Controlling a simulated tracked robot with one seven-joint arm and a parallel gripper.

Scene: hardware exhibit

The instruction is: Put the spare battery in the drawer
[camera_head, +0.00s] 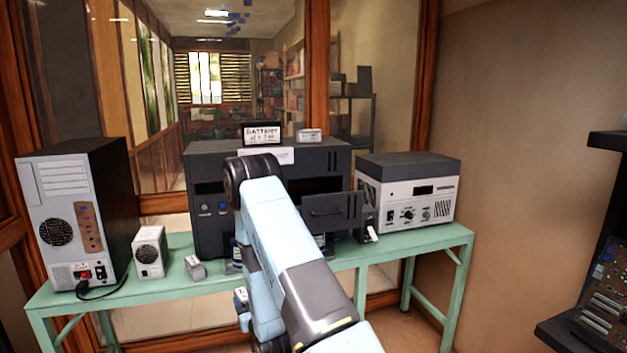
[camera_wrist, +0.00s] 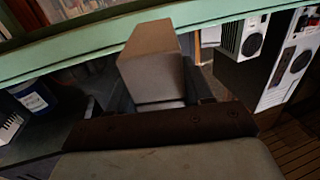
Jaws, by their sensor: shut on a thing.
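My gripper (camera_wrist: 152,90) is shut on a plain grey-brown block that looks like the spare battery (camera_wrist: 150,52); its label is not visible. The block is near the green bench edge in the wrist view. In the head view my blue arm hides most of the gripper, and I cannot clearly make out the held block. The drawer (camera_head: 331,211), with a dark front and a handle, stands out from the black cabinet (camera_head: 215,165) at its right side. Its inside is mostly hidden.
The green bench (camera_head: 165,293) carries a computer tower (camera_head: 60,215), a small white box (camera_head: 149,252), a small grey block (camera_head: 195,267) and a white power unit (camera_head: 408,195). A sign (camera_head: 262,133) and another small block (camera_head: 309,135) sit atop the cabinet.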

